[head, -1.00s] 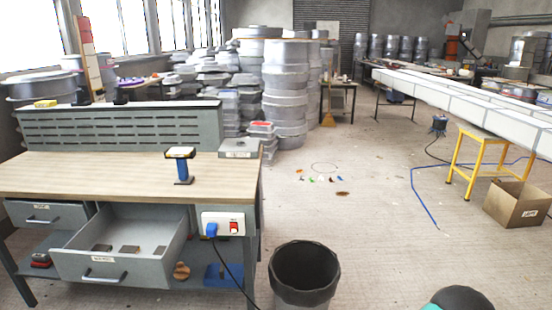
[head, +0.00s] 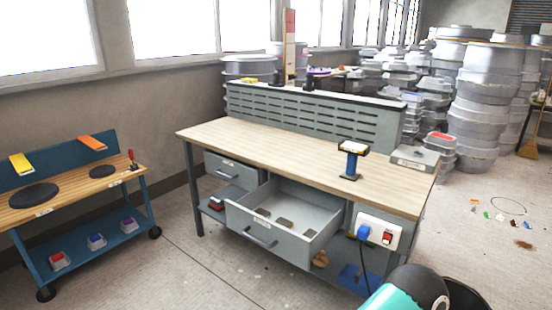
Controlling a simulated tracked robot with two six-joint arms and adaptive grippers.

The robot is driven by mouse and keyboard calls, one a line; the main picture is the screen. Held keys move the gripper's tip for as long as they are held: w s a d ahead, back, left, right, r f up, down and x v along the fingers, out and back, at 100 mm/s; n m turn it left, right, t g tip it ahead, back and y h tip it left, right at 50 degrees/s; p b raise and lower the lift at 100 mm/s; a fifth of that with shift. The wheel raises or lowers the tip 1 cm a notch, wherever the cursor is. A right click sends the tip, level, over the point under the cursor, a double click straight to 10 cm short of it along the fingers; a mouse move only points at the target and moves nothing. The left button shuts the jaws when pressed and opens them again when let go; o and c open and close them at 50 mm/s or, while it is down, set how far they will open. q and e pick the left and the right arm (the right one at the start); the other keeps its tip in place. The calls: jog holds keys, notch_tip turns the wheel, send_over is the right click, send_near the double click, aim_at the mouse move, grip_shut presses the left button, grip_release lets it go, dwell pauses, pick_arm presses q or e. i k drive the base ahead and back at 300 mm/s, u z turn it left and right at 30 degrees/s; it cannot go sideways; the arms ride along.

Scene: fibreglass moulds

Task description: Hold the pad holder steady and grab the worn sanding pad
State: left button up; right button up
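A stand with a blue upright handle and dark base, probably the pad holder (head: 351,161), stands upright on the wooden workbench (head: 290,150), right of its middle. A flat dark-edged head with a pale top sits on it; I cannot tell whether this is the worn sanding pad. Below, an open grey drawer (head: 262,233) holds a few small brownish flat pieces (head: 284,224), too small to identify. Neither of my grippers is in view.
A blue trolley (head: 120,242) with dark discs stands at left, with floor between it and the bench. A grey box (head: 415,158) sits at the bench's right end. A socket box (head: 380,231) with a blue plug and hanging cable is on the bench front. Mould stacks (head: 480,110) stand behind.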

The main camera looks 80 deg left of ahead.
aim_at(356, 147)
jog(key=i, duration=0.25)
jog(key=u, duration=2)
jog(key=k, duration=0.6)
jog(key=u, duration=0.35)
jog(key=i, duration=1.6)
jog(key=z, duration=0.45)
